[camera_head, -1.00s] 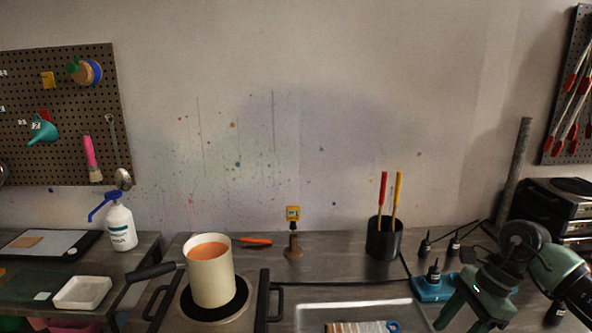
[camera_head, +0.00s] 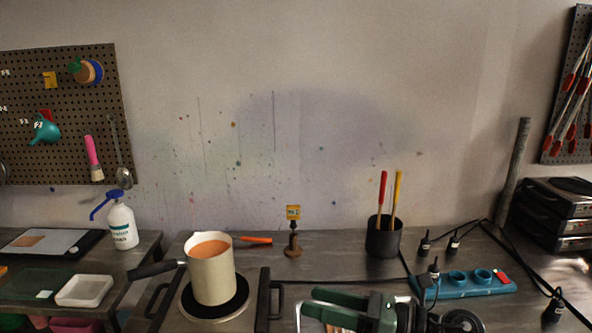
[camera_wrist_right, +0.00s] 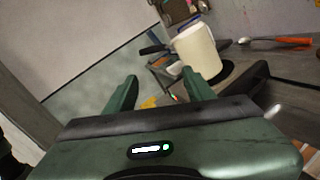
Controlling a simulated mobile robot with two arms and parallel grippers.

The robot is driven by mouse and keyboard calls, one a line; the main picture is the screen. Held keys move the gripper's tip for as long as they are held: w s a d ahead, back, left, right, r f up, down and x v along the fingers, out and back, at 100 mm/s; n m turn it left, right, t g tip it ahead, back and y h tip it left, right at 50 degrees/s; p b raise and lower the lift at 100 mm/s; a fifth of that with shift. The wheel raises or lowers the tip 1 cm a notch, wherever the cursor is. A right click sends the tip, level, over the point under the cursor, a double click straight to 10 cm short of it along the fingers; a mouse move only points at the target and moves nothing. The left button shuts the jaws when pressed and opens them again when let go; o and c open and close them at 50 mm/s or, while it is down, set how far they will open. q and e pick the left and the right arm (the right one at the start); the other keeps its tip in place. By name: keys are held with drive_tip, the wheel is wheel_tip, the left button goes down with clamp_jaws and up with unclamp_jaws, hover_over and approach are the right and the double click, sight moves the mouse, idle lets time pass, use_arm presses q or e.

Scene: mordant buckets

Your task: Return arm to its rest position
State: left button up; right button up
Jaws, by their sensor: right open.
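My right gripper (camera_head: 312,304) shows low in the head view, above the front of the bench. Its two green fingers point left and are apart, with nothing between them. In the right wrist view the open fingers (camera_wrist_right: 158,92) show from behind, with the cream pot (camera_wrist_right: 197,55) beyond them to the right. My left gripper is in neither view.
The cream pot of orange liquid (camera_head: 211,280) stands on a hot plate left of the right gripper. A black holder with red and yellow handles (camera_head: 383,240) stands behind it. A blue rack (camera_head: 470,284) and small dark bottles are at right.

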drive_tip(key=w+d+m+t+h, duration=0.1)
drive_tip(key=d+m+t+h, duration=0.5)
drive_tip(key=m, duration=0.6)
drive_tip(key=w+d+m+t+h, duration=0.25)
drive_tip(key=m+t, duration=0.45)
drive_tip(key=m, duration=0.4)
drive_tip(key=s+d+f+m+g+h, duration=0.2)
drive_tip(key=s+d+f+m+h, duration=0.15)
drive_tip(key=f+m, duration=0.3)
drive_tip(key=s+d+f+m+g+h, duration=0.2)
drive_tip(key=s+d+f+m+h, duration=0.1)
drive_tip(key=d+f+m+h, duration=0.25)
drive_tip(key=s+a+f+m+g, duration=0.1)
drive_tip(key=s+f+m+g, duration=0.6)
drive_tip(key=s, duration=0.5)
drive_tip(key=s+a+f+m+g, duration=0.15)
drive_tip(key=s+f+g, duration=0.35)
drive_tip(key=s+f, duration=0.55)
wheel_tip(320, 180, down, 23)
drive_tip(key=s+g, duration=0.1)
drive_tip(key=s, duration=0.2)
drive_tip(key=s+d+f, duration=0.1)
drive_tip(key=s+f, duration=0.7)
drive_tip(key=s+d+f+g, duration=0.1)
drive_tip(key=s+d+f, duration=0.1)
drive_tip(key=s+f, duration=0.5)
drive_tip(key=shift+s+d+f, duration=0.25)
drive_tip(key=shift+s+f, duration=0.15)
drive_tip(key=shift+f, duration=0.5)
